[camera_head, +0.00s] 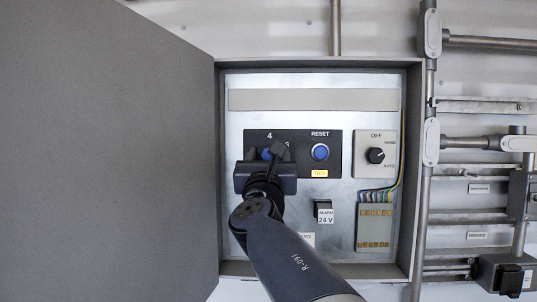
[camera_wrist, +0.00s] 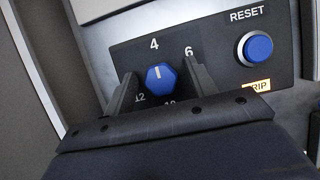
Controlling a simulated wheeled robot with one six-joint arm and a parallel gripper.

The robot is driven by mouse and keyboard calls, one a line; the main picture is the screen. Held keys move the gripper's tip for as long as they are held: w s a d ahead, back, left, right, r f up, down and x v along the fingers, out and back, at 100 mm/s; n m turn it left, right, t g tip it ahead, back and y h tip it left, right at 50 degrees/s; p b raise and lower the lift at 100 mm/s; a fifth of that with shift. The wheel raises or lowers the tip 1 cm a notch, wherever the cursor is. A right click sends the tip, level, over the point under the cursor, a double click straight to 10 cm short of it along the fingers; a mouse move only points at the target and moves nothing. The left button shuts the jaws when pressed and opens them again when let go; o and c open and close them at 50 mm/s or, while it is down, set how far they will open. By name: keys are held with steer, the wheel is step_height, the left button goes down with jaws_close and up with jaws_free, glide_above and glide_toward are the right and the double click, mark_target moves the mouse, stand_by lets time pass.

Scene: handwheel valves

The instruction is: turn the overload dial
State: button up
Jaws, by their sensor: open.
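The overload dial is a blue hexagonal knob (camera_wrist: 161,77) with a white pointer line, on a dark panel with the numbers 4, 6, 10 and 12 around it. Its pointer is up, close to the 4. In the wrist view my gripper (camera_wrist: 160,82) is open, with one finger on each side of the dial; I cannot tell whether either finger touches it. In the head view my gripper (camera_head: 270,152) covers most of the dial, and only a bit of blue (camera_head: 266,154) shows.
Right of the dial are a blue RESET button (camera_head: 320,152) and a lit TRIP label (camera_head: 320,173). Further right is a black OFF/HAND/AUTO selector (camera_head: 376,155). An alarm switch (camera_head: 323,211) and terminal block (camera_head: 375,227) sit below. The cabinet door (camera_head: 110,150) stands open at left.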

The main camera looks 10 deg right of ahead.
steer(key=shift+c, duration=0.5)
steer(key=c, duration=0.9)
